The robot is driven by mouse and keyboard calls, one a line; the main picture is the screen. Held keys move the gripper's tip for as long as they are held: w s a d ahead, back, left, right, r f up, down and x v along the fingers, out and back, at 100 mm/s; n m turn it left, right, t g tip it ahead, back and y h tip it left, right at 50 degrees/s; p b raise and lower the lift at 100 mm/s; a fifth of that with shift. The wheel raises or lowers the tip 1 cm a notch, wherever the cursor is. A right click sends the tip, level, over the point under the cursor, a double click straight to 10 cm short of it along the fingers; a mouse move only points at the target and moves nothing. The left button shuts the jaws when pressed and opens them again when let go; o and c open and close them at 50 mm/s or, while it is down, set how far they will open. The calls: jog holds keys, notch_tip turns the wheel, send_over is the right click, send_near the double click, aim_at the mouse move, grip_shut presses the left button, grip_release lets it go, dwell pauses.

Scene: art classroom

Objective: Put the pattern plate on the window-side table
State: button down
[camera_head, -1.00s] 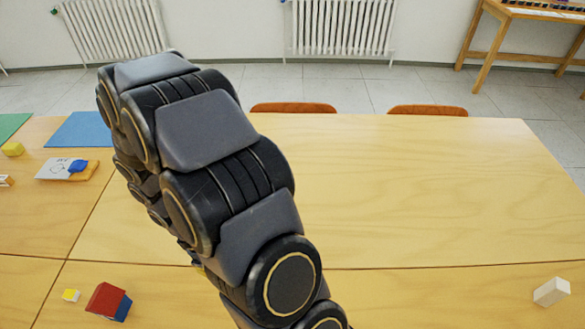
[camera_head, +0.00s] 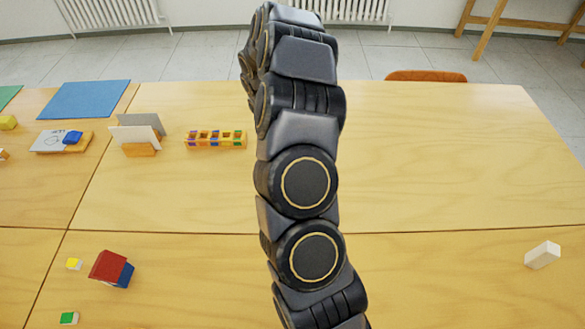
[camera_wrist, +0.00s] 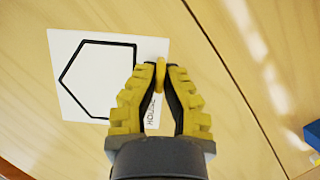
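The pattern plate (camera_wrist: 98,75) is a white card with a black house-shaped outline and the word HOUSE, seen in the wrist view. My gripper (camera_wrist: 160,74) has yellow ridged fingers closed on a small yellow tab at the plate's edge. Wood tabletop lies behind the plate; I cannot tell the height between them. In the head view my arm hides the gripper and plate. A wooden-legged table (camera_head: 530,22) stands at the top right near the radiators; I cannot tell whether it is the window-side table.
Tables joined along seams (camera_head: 420,150) have wide clear room on the right. A card stand (camera_head: 142,149), an orange block tray (camera_head: 216,147), a blue sheet (camera_head: 88,98), a red and blue block (camera_head: 108,267) and a white block (camera_head: 542,255) lie around. An orange chair (camera_head: 426,76) stands behind.

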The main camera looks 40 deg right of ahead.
jog(key=w+d+f, duration=0.1)
jog(key=w+f, duration=0.1)
jog(key=w+d+f, duration=0.1)
jog(key=d+f, duration=0.1)
jog(key=w+d+f, duration=0.1)
jog(key=w+f, duration=0.1)
jog(key=shift+w+d+f, duration=0.15)
jog(key=shift+w+f, duration=0.15)
jog(key=shift+f, duration=1.7)
jog(key=shift+d+f, duration=0.1)
jog(key=c, duration=1.2)
grip_release()
jog(key=shift+o, duration=0.2)
